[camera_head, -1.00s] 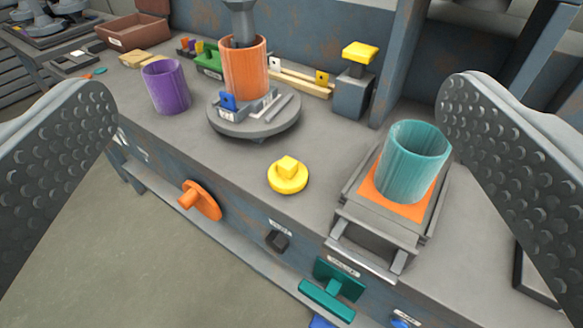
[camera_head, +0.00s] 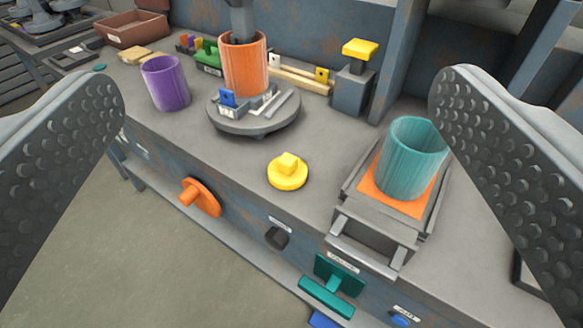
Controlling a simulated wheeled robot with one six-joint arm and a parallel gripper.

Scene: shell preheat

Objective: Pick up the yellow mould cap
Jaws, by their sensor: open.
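The yellow mould cap (camera_head: 287,172) is a round disc with a small square knob on top. It lies flat on the grey workbench near its front edge, in the middle of the view. My gripper (camera_head: 275,95) is open, with one textured finger at the left of the view and one at the right. The cap appears between and beyond the fingers, touched by neither. Nothing is held.
A teal cylinder (camera_head: 411,158) stands on an orange pad in a metal frame right of the cap. An orange cylinder (camera_head: 244,65) stands on a round turntable (camera_head: 254,126) behind it. A purple cylinder (camera_head: 166,83) is at left. An orange knob (camera_head: 200,197) juts from the bench front.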

